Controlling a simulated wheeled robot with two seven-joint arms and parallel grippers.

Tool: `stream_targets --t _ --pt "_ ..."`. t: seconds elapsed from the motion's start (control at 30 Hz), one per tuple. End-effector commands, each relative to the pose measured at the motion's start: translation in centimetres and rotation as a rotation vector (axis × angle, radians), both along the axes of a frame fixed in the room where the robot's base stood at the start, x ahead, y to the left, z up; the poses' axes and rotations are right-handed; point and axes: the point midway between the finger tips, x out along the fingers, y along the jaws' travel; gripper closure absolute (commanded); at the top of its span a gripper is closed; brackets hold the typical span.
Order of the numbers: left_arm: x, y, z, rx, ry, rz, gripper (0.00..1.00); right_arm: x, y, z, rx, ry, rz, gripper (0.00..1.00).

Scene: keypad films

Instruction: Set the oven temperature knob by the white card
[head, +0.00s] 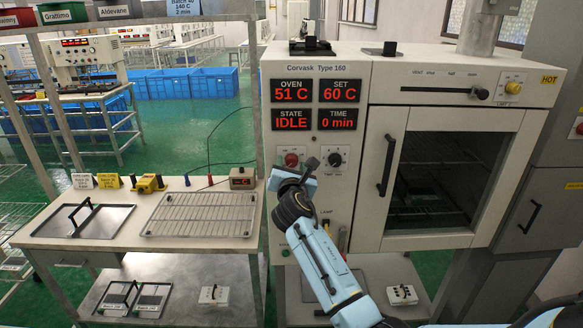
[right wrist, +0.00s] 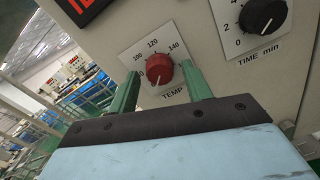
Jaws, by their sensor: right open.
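The red TEMP knob (head: 291,159) is on the oven's front panel. The oven display (head: 338,91) reads SET 60 C, OVEN 51 C, IDLE and 0 min. A pale card (head: 184,7) on the upper rail reads Batch 40, 140 C, 2 min. My right gripper (head: 309,172) is open at the panel; in its wrist view the green fingers stand either side of the knob, contact unclear. My left gripper is out of view.
The black TIME knob (head: 335,159) is close to the right of the red one. The oven door (head: 385,165) is shut. A side table (head: 130,240) holds a wire rack (head: 200,214), a tray (head: 82,221), and small white and yellow cards (head: 108,181).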

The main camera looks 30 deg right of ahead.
Motion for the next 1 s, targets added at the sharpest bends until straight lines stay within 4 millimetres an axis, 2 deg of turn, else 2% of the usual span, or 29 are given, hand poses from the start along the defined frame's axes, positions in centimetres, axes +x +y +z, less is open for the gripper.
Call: stream_targets --t 0.2,0.53,0.77,1.0 --pt "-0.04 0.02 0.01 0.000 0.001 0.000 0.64 -0.01 -0.02 -0.01 0.000 0.000 0.000 0.52" --pt "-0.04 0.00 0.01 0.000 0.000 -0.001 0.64 -0.02 0.00 -0.03 0.000 0.000 0.000 0.95" --pt "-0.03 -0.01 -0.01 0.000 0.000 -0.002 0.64 -0.03 0.01 -0.04 0.015 -0.008 -0.001 0.95" --pt "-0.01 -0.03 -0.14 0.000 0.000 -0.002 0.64 -0.03 0.03 -0.08 0.101 -0.061 -0.001 0.95"
